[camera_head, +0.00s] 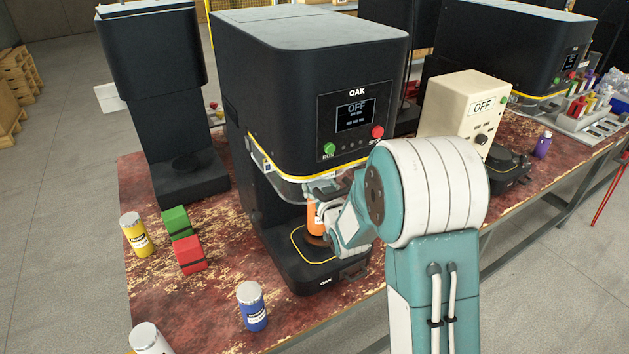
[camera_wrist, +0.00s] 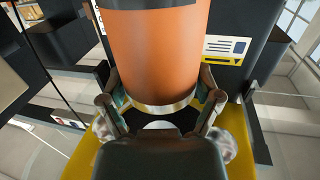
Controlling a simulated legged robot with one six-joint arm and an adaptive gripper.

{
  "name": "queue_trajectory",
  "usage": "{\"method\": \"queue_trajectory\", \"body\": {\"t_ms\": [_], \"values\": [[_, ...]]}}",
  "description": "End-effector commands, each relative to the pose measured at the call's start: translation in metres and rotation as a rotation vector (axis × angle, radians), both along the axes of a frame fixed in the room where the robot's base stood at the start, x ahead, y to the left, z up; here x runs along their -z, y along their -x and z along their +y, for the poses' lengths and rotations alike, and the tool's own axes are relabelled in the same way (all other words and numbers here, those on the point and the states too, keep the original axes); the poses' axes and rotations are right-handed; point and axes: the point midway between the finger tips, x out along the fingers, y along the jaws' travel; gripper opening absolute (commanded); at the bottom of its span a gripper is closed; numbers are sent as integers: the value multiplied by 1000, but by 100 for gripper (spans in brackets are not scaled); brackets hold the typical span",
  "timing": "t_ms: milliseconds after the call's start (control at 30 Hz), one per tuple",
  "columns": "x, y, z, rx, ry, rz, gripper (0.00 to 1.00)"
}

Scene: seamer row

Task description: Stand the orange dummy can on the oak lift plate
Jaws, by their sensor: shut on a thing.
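The orange dummy can (camera_head: 312,216) is upright inside the front opening of the black OAK machine (camera_head: 310,70). It fills the middle of the wrist view (camera_wrist: 155,50), with a metal rim band near the fingers. My gripper (camera_wrist: 165,105) is shut on the can, one finger on each side. In the head view my gripper (camera_head: 325,215) reaches in from the right, and my arm hides part of the opening. The can is over the round lift plate (camera_head: 318,240) in the machine's base. I cannot tell whether its bottom touches the plate.
A yellow can (camera_head: 136,235), green block (camera_head: 177,222), red block (camera_head: 190,255), blue can (camera_head: 252,306) and white can (camera_head: 150,338) stand left on the worn red table (camera_head: 215,300). A cream box (camera_head: 465,112) marked OFF stands right. The OAK display (camera_head: 355,114) reads OFF.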

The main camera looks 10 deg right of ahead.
Motion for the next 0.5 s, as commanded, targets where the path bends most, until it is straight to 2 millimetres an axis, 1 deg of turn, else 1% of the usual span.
{"method": "queue_trajectory", "body": {"t_ms": [33,67,367,400,433,500], "values": [[6,3,-2,1,-1,3,21],[7,4,-2,0,-1,2,21],[8,4,-1,0,0,1,21],[9,4,-1,0,0,3,91],[9,4,-1,0,0,2,100],[9,4,-1,0,0,2,100]]}}
